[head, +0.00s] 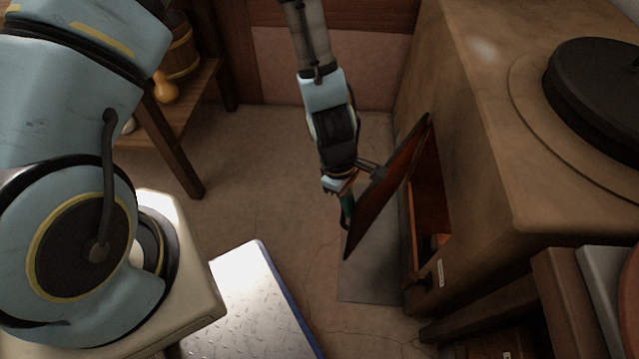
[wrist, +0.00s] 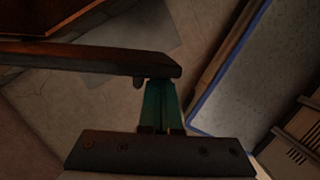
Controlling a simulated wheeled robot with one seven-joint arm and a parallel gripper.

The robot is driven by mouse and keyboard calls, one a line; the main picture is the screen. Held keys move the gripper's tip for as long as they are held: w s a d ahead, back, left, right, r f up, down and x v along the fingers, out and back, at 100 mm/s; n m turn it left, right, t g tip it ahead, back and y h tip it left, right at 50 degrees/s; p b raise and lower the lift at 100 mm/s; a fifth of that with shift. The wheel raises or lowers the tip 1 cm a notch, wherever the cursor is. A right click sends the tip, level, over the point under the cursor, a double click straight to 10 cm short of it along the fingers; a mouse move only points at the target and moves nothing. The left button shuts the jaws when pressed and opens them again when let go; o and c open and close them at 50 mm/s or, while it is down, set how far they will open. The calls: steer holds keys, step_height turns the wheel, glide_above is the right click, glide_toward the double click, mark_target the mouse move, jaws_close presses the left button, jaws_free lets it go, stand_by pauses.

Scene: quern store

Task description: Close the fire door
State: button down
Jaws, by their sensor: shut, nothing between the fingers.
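The fire door (head: 388,187) is a dark panel with a reddish inner face. It stands ajar, swung out from the opening (head: 430,195) in the side of the big brown stove (head: 470,150). My gripper (head: 347,212) is at the door's outer, left side, near its free edge. In the wrist view its teal fingers (wrist: 160,100) are together with nothing between them. Their tips are at the end of a dark bar-like edge (wrist: 90,58), which looks like the door seen edge-on. I cannot tell whether they touch it.
A grey plate (head: 372,270) lies on the floor below the door. A wooden shelf (head: 185,125) with a bucket (head: 180,50) and an orange gourd-like thing (head: 165,88) stands at the left. A dark round lid (head: 600,95) sits on the stove.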

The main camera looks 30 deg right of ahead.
steer(key=s+d+n+h, duration=0.1)
steer(key=s+d+n, duration=0.4)
steer(key=s, duration=0.8)
steer(key=shift+d+t, duration=0.4)
steer(key=shift+d, duration=1.15)
steer(key=shift+w, duration=0.1)
